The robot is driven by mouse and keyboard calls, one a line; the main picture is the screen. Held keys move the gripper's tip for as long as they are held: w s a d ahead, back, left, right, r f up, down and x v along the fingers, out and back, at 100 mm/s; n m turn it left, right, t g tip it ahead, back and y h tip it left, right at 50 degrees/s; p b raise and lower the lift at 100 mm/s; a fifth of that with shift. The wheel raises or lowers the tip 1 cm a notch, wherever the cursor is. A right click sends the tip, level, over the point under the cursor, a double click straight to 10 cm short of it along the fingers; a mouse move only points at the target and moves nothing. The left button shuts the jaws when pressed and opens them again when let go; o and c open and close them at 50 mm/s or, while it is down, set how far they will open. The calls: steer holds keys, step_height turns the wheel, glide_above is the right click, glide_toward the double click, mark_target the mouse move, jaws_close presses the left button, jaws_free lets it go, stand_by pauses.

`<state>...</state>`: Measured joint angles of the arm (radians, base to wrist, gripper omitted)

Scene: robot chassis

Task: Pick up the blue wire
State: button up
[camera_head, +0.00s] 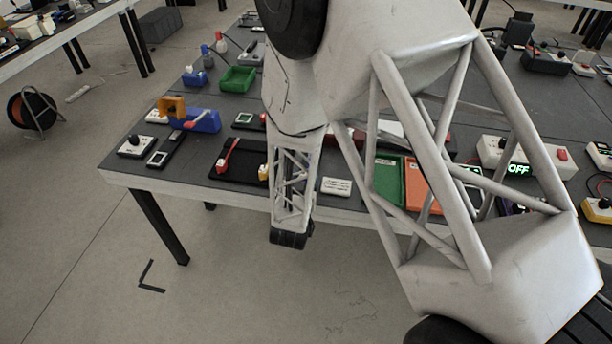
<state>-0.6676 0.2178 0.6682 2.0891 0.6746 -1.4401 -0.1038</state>
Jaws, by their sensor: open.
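I cannot make out a blue wire anywhere in the camera_head view; parts of the table are hidden behind my arm. My arm's white lattice link reaches down past the table's front edge and stops at a dark end piece. I see no gripper fingers there, so my gripper does not show clearly. Blue things in view are a blue holder (205,121) with an orange part on the left of the table and a small blue block (195,78) farther back. I cannot tell any wire on either.
The dark table (215,183) has a pale front edge. It bears a green tray (237,79), a black tray (238,169) with a red-handled piece, green and orange panels (387,186) and a box lit "OFF" (518,169). A cable reel (34,110) stands on the floor at left.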

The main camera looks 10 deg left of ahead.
steer(key=shift+w, duration=0.2)
stand_by(0.4)
jaws_close()
steer(key=shift+r, duration=0.2)
steer(key=shift+r, duration=0.65)
steer(key=shift+s+d+r, duration=0.1)
steer(key=shift+s+r, duration=0.15)
steer(key=shift+r, duration=0.25)
steer(key=shift+s+d+r, duration=0.1)
steer(key=shift+s+r, duration=0.1)
steer(key=shift+r, duration=0.3)
steer(key=s+d+r, duration=0.1)
steer(key=s+d, duration=0.6)
steer(key=s, duration=0.6)
steer(key=shift+s+r, duration=0.15)
